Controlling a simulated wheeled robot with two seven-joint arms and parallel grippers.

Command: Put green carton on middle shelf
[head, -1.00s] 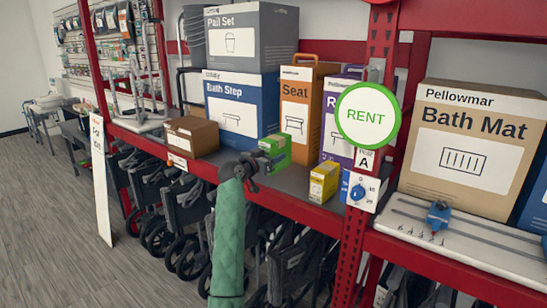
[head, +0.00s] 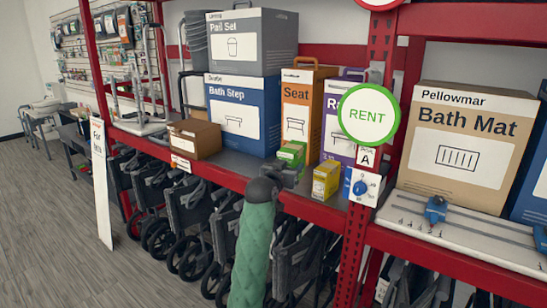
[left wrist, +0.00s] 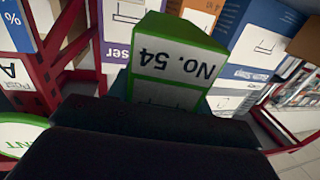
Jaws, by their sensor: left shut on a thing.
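The green carton (head: 291,154) is at the front of the grey shelf with the red edge (head: 240,186), before the orange Seat box. It also shows in the left wrist view (left wrist: 178,50), its white label reading "No. 54" upside down. My left gripper (head: 287,173), on the green-sleeved arm, is shut on the carton from the front. In the left wrist view the dark fingers (left wrist: 150,135) cover the carton's near end. Whether the carton touches the shelf I cannot tell. My right gripper is not in view.
A yellow carton (head: 326,180) stands just right of the gripper, and a brown box (head: 194,138) further left. Blue Bath Step (head: 243,113) and orange Seat (head: 297,112) boxes stand behind. A red post with a RENT sign (head: 368,114) is at right. Folded wheelchairs (head: 195,235) fill the space below.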

